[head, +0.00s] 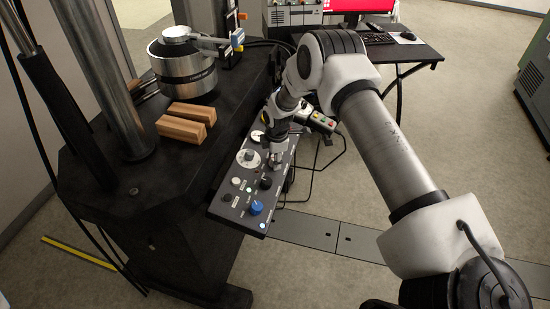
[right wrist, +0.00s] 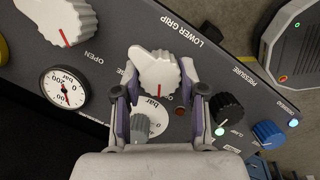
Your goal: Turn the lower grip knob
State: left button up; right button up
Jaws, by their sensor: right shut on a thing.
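The control panel (head: 226,203) is a dark slanted box on the side of the black machine frame. In the right wrist view the lower grip knob (right wrist: 157,70) is white with a ribbed edge, a pointed lobe toward the upper left and a red mark toward the bottom. It sits below the "LOWER GRIP" lettering. My right gripper (right wrist: 160,92) has one finger on each side of this knob and is shut on it. In the head view my right gripper (head: 276,157) reaches down onto the panel and hides the knob. My left gripper is not in view.
A larger white knob (right wrist: 62,20) and a gauge (right wrist: 63,88) lie left of the fingers. A black knob (right wrist: 228,108) and a blue knob (right wrist: 268,133) lie right. Wooden blocks (head: 186,122) rest on the frame.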

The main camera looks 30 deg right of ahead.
jog(key=m+b, duration=0.2)
jog(key=m, duration=0.1)
jog(key=shift+w+d+g, duration=0.1)
jog(key=shift+g, duration=0.2)
jog(key=m+y+b, duration=0.1)
jog(key=m+b, duration=0.1)
jog(key=m, duration=0.3)
jog(key=shift+g, duration=0.4)
jog(key=m, duration=0.3)
jog(key=shift+d+y+b, duration=0.1)
jog(key=shift+y+b, duration=0.2)
jog(key=shift+b, duration=0.1)
jog(key=m, duration=0.3)
jog(key=shift+m+y, duration=0.4)
jog(key=shift+o, duration=0.2)
jog(key=shift+d+f+m+y+b, duration=0.1)
jog(key=shift+m+y+b, duration=0.25)
jog(key=shift+m, duration=0.95)
